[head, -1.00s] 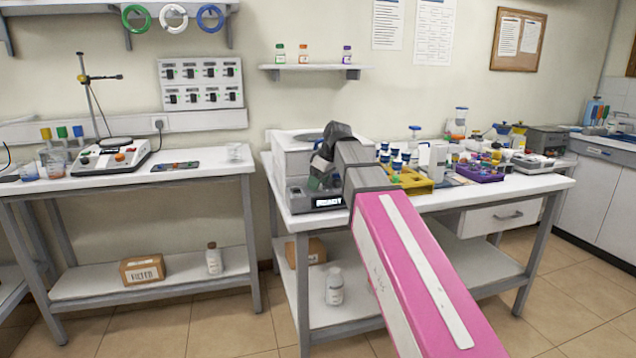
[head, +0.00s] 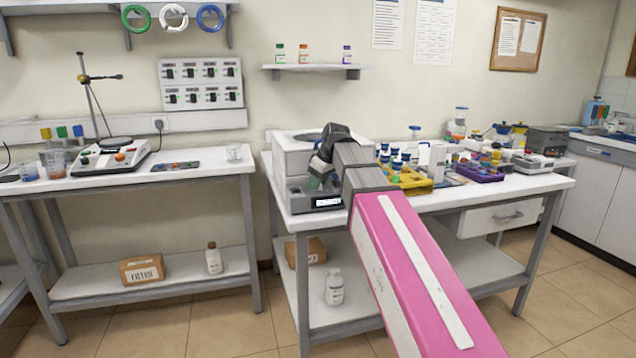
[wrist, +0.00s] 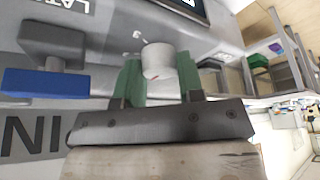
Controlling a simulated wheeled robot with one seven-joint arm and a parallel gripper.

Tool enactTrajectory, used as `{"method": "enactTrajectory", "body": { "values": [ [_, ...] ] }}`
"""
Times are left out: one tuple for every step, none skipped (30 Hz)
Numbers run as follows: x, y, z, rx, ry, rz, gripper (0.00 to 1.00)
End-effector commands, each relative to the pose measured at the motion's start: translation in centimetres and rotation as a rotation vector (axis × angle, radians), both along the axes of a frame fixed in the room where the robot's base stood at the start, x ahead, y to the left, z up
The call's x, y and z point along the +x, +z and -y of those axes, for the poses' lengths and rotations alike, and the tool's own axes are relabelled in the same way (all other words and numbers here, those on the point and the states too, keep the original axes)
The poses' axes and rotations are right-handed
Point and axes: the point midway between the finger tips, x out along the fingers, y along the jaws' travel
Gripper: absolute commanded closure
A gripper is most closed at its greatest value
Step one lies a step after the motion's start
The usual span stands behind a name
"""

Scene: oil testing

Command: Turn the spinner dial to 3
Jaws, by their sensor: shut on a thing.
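The spinner (head: 293,155) is a white and grey box on the left end of the right-hand bench, with a small lit display (head: 328,202) low on its front. Its dial (wrist: 156,58) is a short white knob with a red mark, seen in the wrist view. My gripper (wrist: 158,76) has its green fingers on either side of the dial and is shut on it. In the head view my gripper (head: 316,180) is at the spinner's front, and my arm hides part of it. The number the dial points to cannot be read.
A grey lever with a blue end (wrist: 45,82) sticks out beside the dial, near a partly visible label. A yellow rack (head: 412,183) and several blue-capped bottles stand just right of the spinner. A purple tray (head: 480,173) lies farther right.

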Motion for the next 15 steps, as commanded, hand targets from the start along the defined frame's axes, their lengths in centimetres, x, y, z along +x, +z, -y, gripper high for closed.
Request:
{"method": "enactTrajectory", "body": {
  "values": [
    [-0.13,0.01,-0.04,0.0,-0.028,0.0,0.88],
    [-0.14,0.01,-0.05,0.0,-0.049,0.0,0.88],
    [-0.14,0.01,-0.06,-0.001,-0.08,0.001,0.88],
    [-0.15,0.01,-0.08,0.0,-0.104,0.002,0.88],
    [-0.17,0.01,-0.09,0.0,-0.129,0.001,0.88],
    [-0.18,0.01,-0.08,-0.001,-0.165,0.001,0.88],
    [-0.18,0.01,-0.09,0.0,-0.193,0.0,0.88],
    [-0.18,0.01,-0.1,0.0,-0.22,0.001,0.88],
    [-0.17,0.02,-0.08,0.0,-0.259,0.001,0.88],
    [-0.18,0.02,-0.1,0.0,-0.288,0.001,0.88],
    [-0.19,0.02,-0.11,0.001,-0.316,0.001,0.88],
    [-0.2,0.03,-0.12,0.0,-0.354,0.001,0.88],
    [-0.19,0.03,-0.16,0.0,-0.382,0.001,0.88],
    [-0.19,0.03,-0.17,0.001,-0.412,0.001,0.88],
    [-0.19,0.04,-0.2,0.0,-0.449,0.002,0.88]
  ]
}}
